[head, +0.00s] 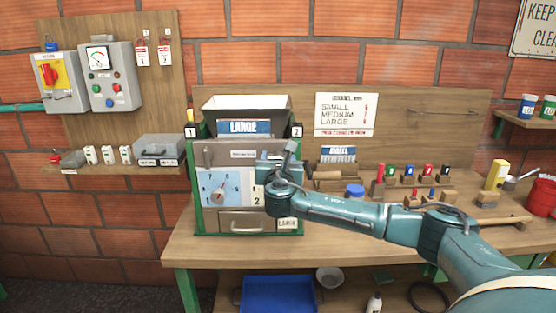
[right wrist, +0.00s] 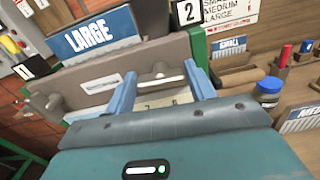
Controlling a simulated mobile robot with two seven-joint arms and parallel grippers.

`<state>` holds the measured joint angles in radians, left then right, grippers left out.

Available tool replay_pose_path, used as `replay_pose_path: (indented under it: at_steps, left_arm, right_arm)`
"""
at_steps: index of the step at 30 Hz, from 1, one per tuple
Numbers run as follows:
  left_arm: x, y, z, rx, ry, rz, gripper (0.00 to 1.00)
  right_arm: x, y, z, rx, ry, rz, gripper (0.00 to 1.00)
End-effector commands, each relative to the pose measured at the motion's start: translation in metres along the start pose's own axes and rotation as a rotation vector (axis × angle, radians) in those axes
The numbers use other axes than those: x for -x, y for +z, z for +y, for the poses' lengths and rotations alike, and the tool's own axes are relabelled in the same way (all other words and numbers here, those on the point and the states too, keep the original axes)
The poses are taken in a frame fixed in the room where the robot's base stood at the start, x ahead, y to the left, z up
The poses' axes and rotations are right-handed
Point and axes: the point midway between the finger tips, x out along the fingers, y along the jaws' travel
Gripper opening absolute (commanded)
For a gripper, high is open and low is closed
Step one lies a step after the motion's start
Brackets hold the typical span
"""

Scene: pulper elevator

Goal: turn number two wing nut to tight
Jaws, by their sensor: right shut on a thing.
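The pulper (head: 247,222) stands on the bench, a green-framed machine with a "LARGE" plate (head: 243,128) on top. A "2" tag (head: 297,131) marks its right side and a "1" tag (head: 191,132) its left. My right gripper (head: 270,160) is at the upper right of the front panel and covers the number two wing nut in the head view. In the right wrist view, the pale metal wing nut (right wrist: 156,78) shows between the two blue fingers, which are shut on it. Its exact tilt is hard to tell. My left gripper is out of view.
My right arm crosses above the bench's right half. Behind it stand a blue-lidded jar (head: 355,190), several coloured-handled tools and a yellow bottle (head: 497,174). A red bucket (head: 543,196) stands at the right edge. A blue tray (head: 277,294) lies below the bench.

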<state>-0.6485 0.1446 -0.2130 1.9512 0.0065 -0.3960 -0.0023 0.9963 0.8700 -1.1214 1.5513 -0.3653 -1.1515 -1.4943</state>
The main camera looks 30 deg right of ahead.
Motion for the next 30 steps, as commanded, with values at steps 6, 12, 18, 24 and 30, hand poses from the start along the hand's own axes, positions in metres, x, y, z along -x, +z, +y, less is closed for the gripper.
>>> replay_pose_path:
  at_steps: [6, 12, 18, 24, 30]
  left_arm:
    - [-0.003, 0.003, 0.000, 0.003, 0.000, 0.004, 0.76]
    - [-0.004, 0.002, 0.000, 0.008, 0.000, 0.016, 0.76]
    - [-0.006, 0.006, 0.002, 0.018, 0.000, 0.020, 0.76]
    - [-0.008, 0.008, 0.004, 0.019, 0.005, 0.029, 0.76]
    - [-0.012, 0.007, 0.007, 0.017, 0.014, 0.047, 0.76]
  right_arm:
    - [0.001, -0.003, -0.001, -0.143, -0.001, 0.002, 0.32]
    - [0.001, -0.004, -0.002, -0.327, -0.001, 0.003, 0.32]
    - [0.000, -0.005, -0.003, -0.518, -0.002, 0.003, 0.32]
    - [0.001, -0.005, -0.003, -0.709, -0.001, 0.003, 0.32]
    - [0.001, -0.006, -0.004, -0.899, -0.002, 0.002, 0.32]
